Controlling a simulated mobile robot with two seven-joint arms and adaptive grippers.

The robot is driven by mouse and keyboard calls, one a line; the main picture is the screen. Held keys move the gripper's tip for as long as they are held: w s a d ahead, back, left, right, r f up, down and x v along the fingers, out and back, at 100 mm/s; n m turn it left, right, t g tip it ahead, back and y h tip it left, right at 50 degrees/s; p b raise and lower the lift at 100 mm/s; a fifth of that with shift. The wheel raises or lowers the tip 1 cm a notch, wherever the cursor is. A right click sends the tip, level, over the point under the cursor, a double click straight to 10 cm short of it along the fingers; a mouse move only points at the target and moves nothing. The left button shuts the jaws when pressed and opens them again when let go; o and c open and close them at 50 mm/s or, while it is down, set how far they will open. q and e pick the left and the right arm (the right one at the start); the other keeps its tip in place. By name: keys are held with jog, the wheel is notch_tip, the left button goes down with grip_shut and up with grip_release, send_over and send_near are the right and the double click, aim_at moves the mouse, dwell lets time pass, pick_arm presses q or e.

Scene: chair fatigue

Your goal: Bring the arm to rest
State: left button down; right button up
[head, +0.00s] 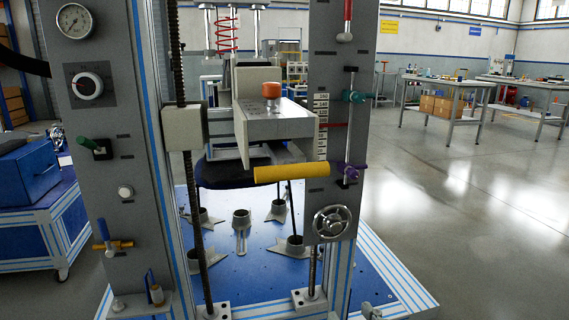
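The machine's grey arm (275,125) juts toward me between the two columns, roughly level. It carries an orange knob (272,90) on top and a yellow handle bar (292,173) in front, below its end. A dark chair seat (222,178) is behind and below it, partly hidden. A scale plate (321,125) stands just right of the arm's end. My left gripper is not seen.
The left column (120,200) bears a gauge (75,21), a dial and levers. The right column (340,90) has levers and a handwheel (333,223). Several grey feet stand on the blue base plate (265,262). A blue cart (35,220) is at left. Floor at right is clear.

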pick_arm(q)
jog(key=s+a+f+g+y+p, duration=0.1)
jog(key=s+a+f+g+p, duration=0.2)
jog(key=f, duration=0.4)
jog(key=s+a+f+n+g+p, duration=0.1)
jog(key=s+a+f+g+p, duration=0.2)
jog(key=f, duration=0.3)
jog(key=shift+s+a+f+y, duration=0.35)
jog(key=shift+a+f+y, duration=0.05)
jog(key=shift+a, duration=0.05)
pick_arm(e)
jog(key=s+d+f+g+h, duration=0.2)
jog(key=s+d+f+g, duration=0.2)
jog(key=f, duration=0.5)
jog(key=s+d+f+m+g+h, duration=0.1)
jog(key=s+d+f+g, duration=0.3)
jog(key=f, duration=0.5)
jog(key=s+d+f+m+g+h, duration=0.1)
jog(key=s+d+f+g+h, duration=0.2)
jog(key=d+f, duration=0.5)
notch_tip(320, 180, down, 2)
jog(key=shift+s+g, duration=0.65)
jog(key=shift+g, duration=0.35)
